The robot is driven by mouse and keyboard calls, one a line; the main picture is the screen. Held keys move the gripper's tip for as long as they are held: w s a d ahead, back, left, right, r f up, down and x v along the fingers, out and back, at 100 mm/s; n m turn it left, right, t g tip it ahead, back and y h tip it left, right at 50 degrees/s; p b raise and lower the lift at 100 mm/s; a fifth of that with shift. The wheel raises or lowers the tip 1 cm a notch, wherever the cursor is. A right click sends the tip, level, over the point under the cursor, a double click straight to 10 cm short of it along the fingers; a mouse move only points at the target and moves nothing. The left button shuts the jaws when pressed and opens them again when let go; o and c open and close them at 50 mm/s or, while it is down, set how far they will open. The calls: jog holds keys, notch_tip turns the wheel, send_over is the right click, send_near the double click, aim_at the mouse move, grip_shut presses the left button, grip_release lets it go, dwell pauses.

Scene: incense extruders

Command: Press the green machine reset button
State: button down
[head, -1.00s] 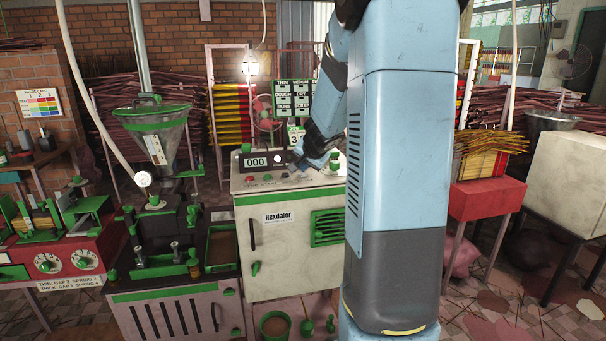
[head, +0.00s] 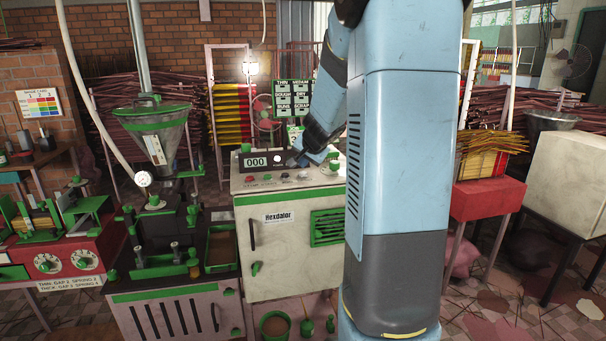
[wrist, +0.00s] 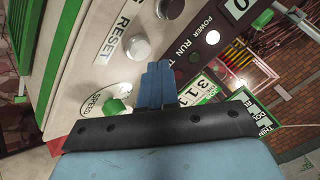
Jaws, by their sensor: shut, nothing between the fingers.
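In the wrist view a silver round button (wrist: 137,47) sits beside the RESET label (wrist: 112,39) on the pale machine panel. My gripper (wrist: 158,68) is shut and empty, its blue fingertips just below and right of that button in the picture. I cannot tell whether they touch the panel. In the head view the machine (head: 285,215) is a pale cabinet with green trim and a sloped control top. My gripper's wrist (head: 318,155) is low over its right part; the fingertips are hard to make out.
A display reading 000 (head: 257,162) stands at the panel's back. A hanging lamp (head: 250,68) and sign board (head: 292,98) are behind.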

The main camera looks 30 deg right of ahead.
aim_at(304, 173)
jog(key=shift+r, duration=0.15)
jog(key=shift+r, duration=2.4)
